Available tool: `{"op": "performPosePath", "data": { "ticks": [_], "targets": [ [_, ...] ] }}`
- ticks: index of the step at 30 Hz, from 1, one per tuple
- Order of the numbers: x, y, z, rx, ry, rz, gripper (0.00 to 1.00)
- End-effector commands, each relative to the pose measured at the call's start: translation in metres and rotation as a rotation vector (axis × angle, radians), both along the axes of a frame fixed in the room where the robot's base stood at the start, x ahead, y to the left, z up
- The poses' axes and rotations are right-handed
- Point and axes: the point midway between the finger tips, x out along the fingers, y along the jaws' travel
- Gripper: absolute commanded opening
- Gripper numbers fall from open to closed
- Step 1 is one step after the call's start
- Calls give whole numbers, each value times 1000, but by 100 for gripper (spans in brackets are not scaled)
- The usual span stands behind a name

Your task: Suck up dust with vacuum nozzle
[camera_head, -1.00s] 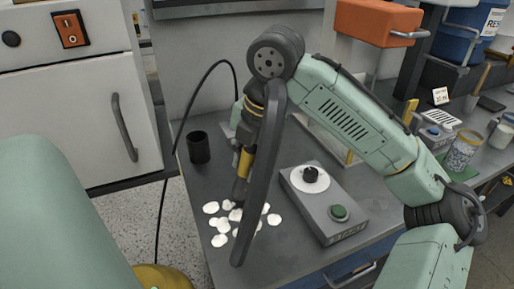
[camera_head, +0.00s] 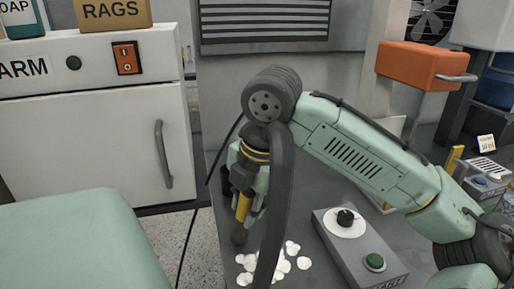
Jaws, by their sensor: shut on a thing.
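My gripper (camera_head: 246,198) is shut on the vacuum nozzle (camera_head: 243,208), which has a yellow body and a dark tip pointing down. The tip is low over the grey worktop, just behind and left of the dust; I cannot tell whether it touches the surface. The dust (camera_head: 246,268) is a scatter of pale, flat round flakes on the worktop. My dark forearm link crosses in front and hides part of it. The black hose (camera_head: 222,150) shows left of my gripper and runs down toward the floor.
A grey control box (camera_head: 370,250) with a black knob and green button stands right of the dust. The worktop (camera_head: 305,215) is bare between them. A white cabinet (camera_head: 95,140) stands at left. An orange box (camera_head: 420,66) is at the upper right.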

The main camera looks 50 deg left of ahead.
Motion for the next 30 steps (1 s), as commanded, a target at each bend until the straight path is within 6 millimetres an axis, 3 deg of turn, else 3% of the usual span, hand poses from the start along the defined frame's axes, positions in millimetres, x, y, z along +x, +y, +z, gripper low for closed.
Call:
{"op": "performPosePath", "data": {
  "ticks": [5,24,30],
  "targets": [
    [-12,5,-1,0,-2,0,0],
    [-28,-37,-2,2,-2,-2,0],
    [-16,-42,-1,1,1,-3,0]
  ]
}}
